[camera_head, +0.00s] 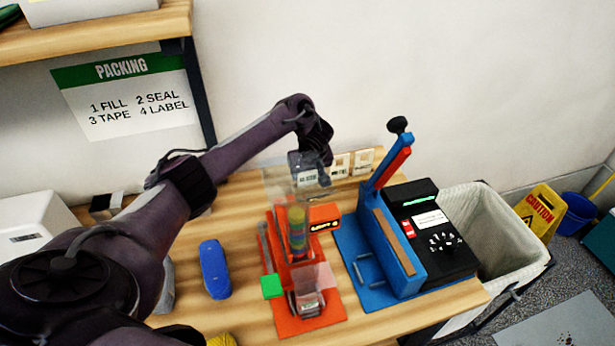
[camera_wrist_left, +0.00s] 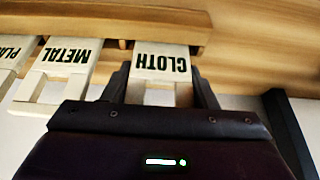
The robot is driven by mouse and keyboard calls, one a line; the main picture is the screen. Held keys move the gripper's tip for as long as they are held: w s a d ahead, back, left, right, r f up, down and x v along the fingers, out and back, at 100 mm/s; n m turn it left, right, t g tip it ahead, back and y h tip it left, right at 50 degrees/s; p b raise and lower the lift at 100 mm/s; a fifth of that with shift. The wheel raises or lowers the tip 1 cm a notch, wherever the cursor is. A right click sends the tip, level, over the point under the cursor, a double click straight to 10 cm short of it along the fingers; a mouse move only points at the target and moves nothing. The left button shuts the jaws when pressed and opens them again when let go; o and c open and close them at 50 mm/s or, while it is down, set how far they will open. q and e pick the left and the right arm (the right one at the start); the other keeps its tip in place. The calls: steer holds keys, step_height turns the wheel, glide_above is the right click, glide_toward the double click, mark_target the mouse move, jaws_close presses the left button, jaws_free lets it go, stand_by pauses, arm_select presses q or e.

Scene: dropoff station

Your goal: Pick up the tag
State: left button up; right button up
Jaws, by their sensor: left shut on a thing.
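My left gripper (camera_head: 313,160) is at the tag rack by the wall at the back of the table. In the left wrist view its fingers (camera_wrist_left: 163,88) stand on either side of the pale tag marked CLOTH (camera_wrist_left: 160,62) and are shut on it. The tag's upper part is still at the wooden rack strip (camera_wrist_left: 120,20). The METAL tag (camera_wrist_left: 62,52) and a partly cut-off third tag (camera_wrist_left: 10,52) hang beside it. In the head view two free tags (camera_head: 363,161) show right of the gripper. My right gripper is not in view.
An orange stand (camera_head: 310,322) with a clear bag stands in front of the gripper. A blue and black sealing machine (camera_head: 400,255) is to its right, with its lever raised. A blue object (camera_head: 215,270) lies left. A lined bin (camera_head: 490,225) stands beyond the table.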

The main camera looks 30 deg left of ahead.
arm_select(q)
step_height(320, 180, up, 4)
steer(key=shift+w+r, duration=0.1)
steer(key=shift+r, duration=0.1)
steer(key=shift+r+p, duration=2.25)
steer(key=shift+r, duration=0.55)
steer(key=shift+f, duration=0.1)
